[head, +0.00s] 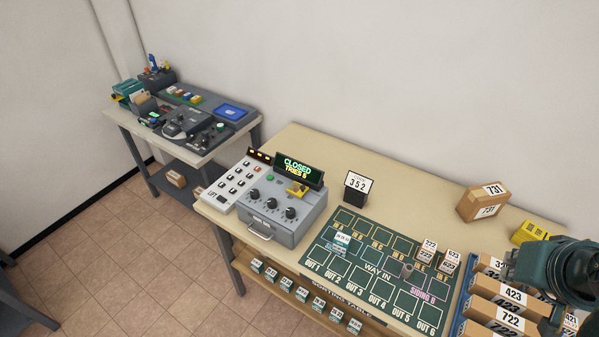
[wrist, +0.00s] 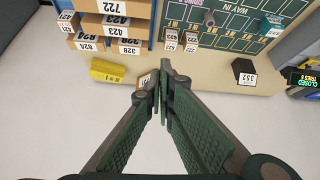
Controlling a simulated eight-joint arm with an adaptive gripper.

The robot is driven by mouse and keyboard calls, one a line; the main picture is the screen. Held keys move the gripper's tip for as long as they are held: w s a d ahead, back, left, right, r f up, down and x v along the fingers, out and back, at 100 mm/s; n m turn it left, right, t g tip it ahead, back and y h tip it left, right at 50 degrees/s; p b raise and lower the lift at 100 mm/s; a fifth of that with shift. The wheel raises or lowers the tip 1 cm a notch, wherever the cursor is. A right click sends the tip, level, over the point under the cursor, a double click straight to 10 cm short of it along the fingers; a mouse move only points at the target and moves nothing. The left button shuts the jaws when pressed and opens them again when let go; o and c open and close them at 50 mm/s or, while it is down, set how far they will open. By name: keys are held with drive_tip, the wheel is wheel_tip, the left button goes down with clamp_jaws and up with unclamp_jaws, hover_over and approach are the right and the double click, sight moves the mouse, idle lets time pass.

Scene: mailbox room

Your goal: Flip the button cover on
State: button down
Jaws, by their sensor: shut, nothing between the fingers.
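The grey control box (head: 283,222) stands at the left end of the long table, with three black knobs and a front handle. A small yellow piece (head: 297,189), apparently the button cover, sits on its top below the display. It is too small to tell whether it is raised or lowered. The display (head: 297,169) reads CLOSED, TRIES 5; part of it shows at the right edge of the wrist view (wrist: 302,78). My gripper (wrist: 163,84) is shut and empty, its fingertips together. In the head view my arm is at the far right, far from the box.
A white keypad panel (head: 236,184) stands left of the box. Bare tabletop lies behind the board.

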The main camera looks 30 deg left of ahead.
drive_tip(key=w+a+r+n+g+y+p, duration=0.1)
drive_tip(key=w+a+n+p, duration=0.15)
drive_tip(key=w+a, duration=0.4)
drive_tip(key=w+a+r+n+p, duration=0.1)
drive_tip(key=w+a+p, duration=0.2)
drive_tip(key=a, duration=0.7)
drive_tip(key=w+a+r+n+g+y+p, duration=0.1)
drive_tip(key=w+a+r+n+p, duration=0.1)
drive_tip(key=w+a, duration=0.5)
drive_tip(key=s+a+f+n+g+p, duration=0.1)
drive_tip(key=a+f, duration=0.3)
drive_tip(key=a, duration=0.7)
drive_tip(key=s+a+f+n+g+p, duration=0.1)
drive_tip(key=a+f+p, duration=0.3)
drive_tip(key=a, duration=0.7)
drive_tip(key=s+a+f+n+g+p, duration=0.1)
drive_tip(key=a+f+n+p, duration=0.1)
drive_tip(key=a, duration=0.9)
drive_tip(key=shift+s+a+f+n+y+p, duration=0.35)
drive_tip(key=shift+a+f+n+y+p, duration=0.05)
drive_tip(key=shift+f+n, duration=0.5)
drive_tip(key=shift+f, duration=0.15)
drive_tip(key=p, duration=0.2)
hover_over(299, 185)
drive_tip(key=shift+f, duration=4.5)
